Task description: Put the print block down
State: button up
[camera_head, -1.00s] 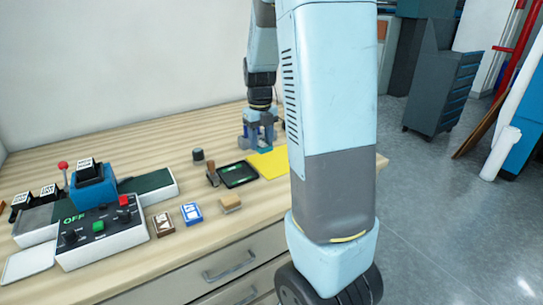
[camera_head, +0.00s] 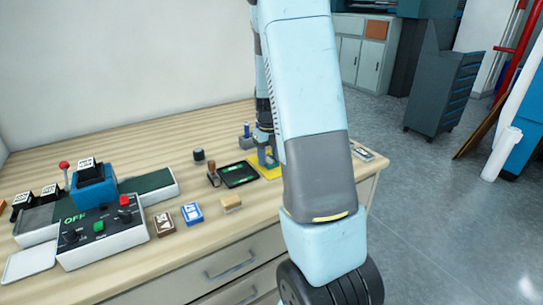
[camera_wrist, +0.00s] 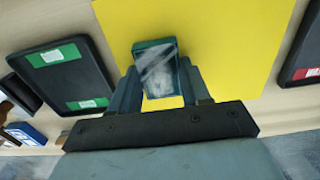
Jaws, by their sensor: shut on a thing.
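My gripper (camera_wrist: 160,88) is shut on a small block (camera_wrist: 158,68) with a dark teal edge and a pale, streaked face, which I take as the print block. In the wrist view the block is between both fingers, over the yellow sheet (camera_wrist: 220,40). Whether it touches the sheet cannot be told. In the head view my gripper (camera_head: 267,157) is low over the yellow sheet (camera_head: 262,173), partly behind my own arm. The block cannot be made out there.
A black pad with green labels (camera_wrist: 65,75) lies left of the sheet; a dark case with a red label (camera_wrist: 304,50) lies right. In the head view, a wooden-handled stamp (camera_head: 213,174), small blocks (camera_head: 192,213) and a control box (camera_head: 103,236) stand left.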

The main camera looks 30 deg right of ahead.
aim_at(269, 160)
jog(key=o, duration=1)
jog(key=shift+o, duration=0.2)
jog(key=shift+r, duration=0.1)
notch_tip(269, 160, up, 11)
jog(key=s+a+r+n+t, duration=0.2)
jog(key=s+a+r+n, duration=0.45)
jog(key=n, duration=0.25)
jog(key=s+a+r+n+t, duration=0.1)
jog(key=s+a+r+n, duration=0.2)
jog(key=s+n, duration=0.6)
jog(key=s+a+r+n+t, duration=0.2)
jog(key=s+a+n, duration=0.5)
jog(key=n, duration=1)
jog(key=s+r, duration=0.1)
jog(key=s, duration=0.2)
jog(key=shift+n+t, duration=0.3)
